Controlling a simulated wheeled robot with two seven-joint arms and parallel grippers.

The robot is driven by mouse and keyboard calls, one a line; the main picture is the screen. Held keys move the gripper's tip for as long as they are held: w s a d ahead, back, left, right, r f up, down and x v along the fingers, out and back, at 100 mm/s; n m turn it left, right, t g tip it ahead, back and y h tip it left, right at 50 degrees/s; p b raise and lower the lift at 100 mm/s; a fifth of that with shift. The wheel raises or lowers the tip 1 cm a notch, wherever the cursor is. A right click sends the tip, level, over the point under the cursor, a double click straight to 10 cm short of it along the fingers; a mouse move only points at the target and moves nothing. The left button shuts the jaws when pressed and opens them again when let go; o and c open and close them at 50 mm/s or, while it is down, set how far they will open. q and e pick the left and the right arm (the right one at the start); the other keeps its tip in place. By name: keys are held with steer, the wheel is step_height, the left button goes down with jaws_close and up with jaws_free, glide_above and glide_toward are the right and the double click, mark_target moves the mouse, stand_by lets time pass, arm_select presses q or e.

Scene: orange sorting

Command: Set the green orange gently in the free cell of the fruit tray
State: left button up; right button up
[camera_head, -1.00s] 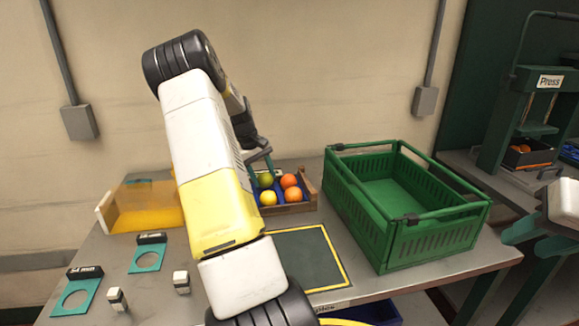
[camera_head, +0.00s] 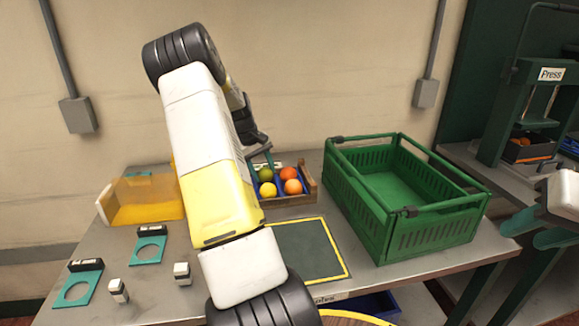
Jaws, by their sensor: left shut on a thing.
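The green orange (camera_head: 265,174) is at the back left of the fruit tray (camera_head: 312,187), which has a blue inside and wooden sides. A yellow orange (camera_head: 267,190) and two orange ones (camera_head: 289,173) (camera_head: 293,187) sit in the other cells. My left gripper (camera_head: 265,162) reaches down over the back left of the tray and is shut on the green orange. My left arm partly hides the tray's left side, and I cannot tell whether the green orange touches the cell floor.
A green crate (camera_head: 405,240) stands right of the tray, empty as far as I see. A dark mat with a yellow border (camera_head: 310,250) lies in front of the tray. Teal ring gauges (camera_head: 150,250) and small white blocks (camera_head: 182,272) lie at the left. A yellow bin (camera_head: 148,200) stands behind them.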

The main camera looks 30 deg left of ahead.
arm_select(q)
steer(key=shift+f, duration=0.15)
steer(key=o, duration=1.5)
steer(key=shift+c, duration=0.2)
steer(key=shift+f, duration=0.1)
steer(key=shift+s, duration=0.1)
steer(key=shift+r, duration=4.1)
